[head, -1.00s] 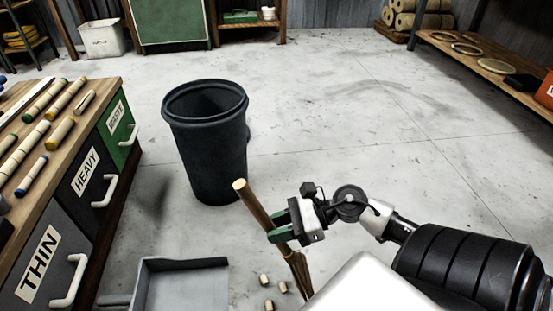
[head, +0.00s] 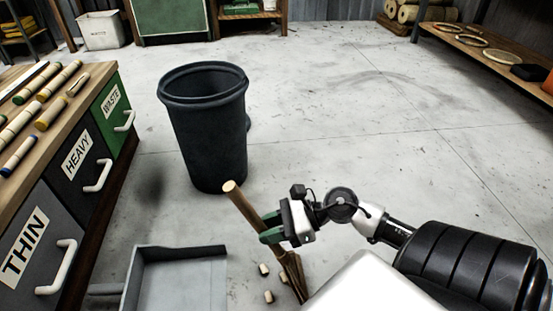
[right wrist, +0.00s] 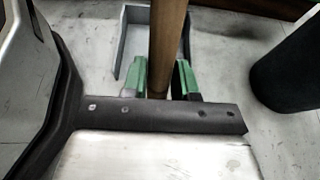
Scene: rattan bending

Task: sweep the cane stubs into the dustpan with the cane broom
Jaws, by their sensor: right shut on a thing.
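My right gripper (head: 268,228) is shut on the handle of the cane broom (head: 236,198), which leans with its top to the upper left. Its brush end (head: 292,276) is low beside the cane stubs. In the right wrist view, the handle (right wrist: 167,45) runs between the green fingers (right wrist: 163,82). A few pale cane stubs (head: 263,269) lie on the floor between broom and dustpan. The grey dustpan (head: 185,285) lies at the bottom left, partly cut off; no stub shows in its visible part. It also shows behind the handle in the right wrist view (right wrist: 128,45). My left gripper is out of view.
A dark bin (head: 207,140) stands beyond the dustpan. At left is a workbench (head: 88,95) with drawers labelled THIN, HEAVY and WASTE and cane pieces on top. A low shelf (head: 500,62) with rings is at far right. The floor (head: 340,120) beyond the gripper is clear.

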